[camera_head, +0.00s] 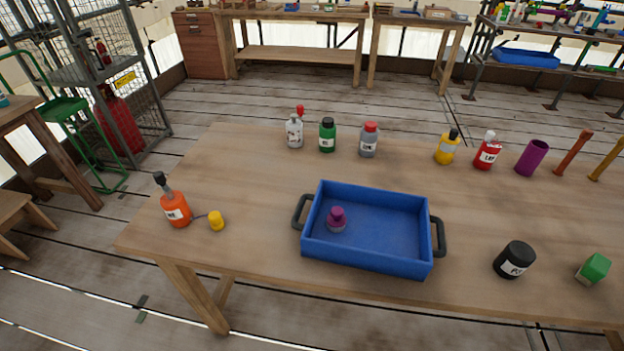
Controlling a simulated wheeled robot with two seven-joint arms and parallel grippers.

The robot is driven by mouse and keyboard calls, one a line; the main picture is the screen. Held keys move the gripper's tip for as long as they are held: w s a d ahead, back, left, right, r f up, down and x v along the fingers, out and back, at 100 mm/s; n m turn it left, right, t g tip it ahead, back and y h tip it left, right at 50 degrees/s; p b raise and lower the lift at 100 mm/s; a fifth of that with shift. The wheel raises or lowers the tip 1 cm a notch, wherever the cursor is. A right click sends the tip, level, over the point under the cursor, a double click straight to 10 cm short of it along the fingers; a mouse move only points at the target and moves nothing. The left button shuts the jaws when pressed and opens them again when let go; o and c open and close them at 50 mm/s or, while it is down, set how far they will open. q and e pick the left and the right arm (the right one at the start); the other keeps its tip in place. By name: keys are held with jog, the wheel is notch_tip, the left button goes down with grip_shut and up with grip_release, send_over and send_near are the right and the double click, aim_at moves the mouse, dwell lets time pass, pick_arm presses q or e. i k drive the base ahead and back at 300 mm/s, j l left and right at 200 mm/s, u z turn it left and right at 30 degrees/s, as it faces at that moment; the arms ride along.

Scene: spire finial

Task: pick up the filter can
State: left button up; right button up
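A short black can (515,258) with a white label stands on the wooden table near its front edge, at the lower right. It is the most can-like thing in view, but I cannot read its label well enough to be sure that it is the filter can. Nothing touches it. Neither of my grippers is in view.
A blue tray (324,250) with dark handles holds a small purple-topped item (337,219). A green-and-white box (594,268) is right of the can. An orange bottle (175,207) and yellow cap (216,221) are left. Several bottles and a purple cup (531,158) line the back.

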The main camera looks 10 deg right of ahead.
aim_at(517, 255)
jog(key=z, duration=1.75)
jog(key=k+l+z, duration=0.1)
jog(key=l+z, duration=0.25)
jog(key=l, duration=0.45)
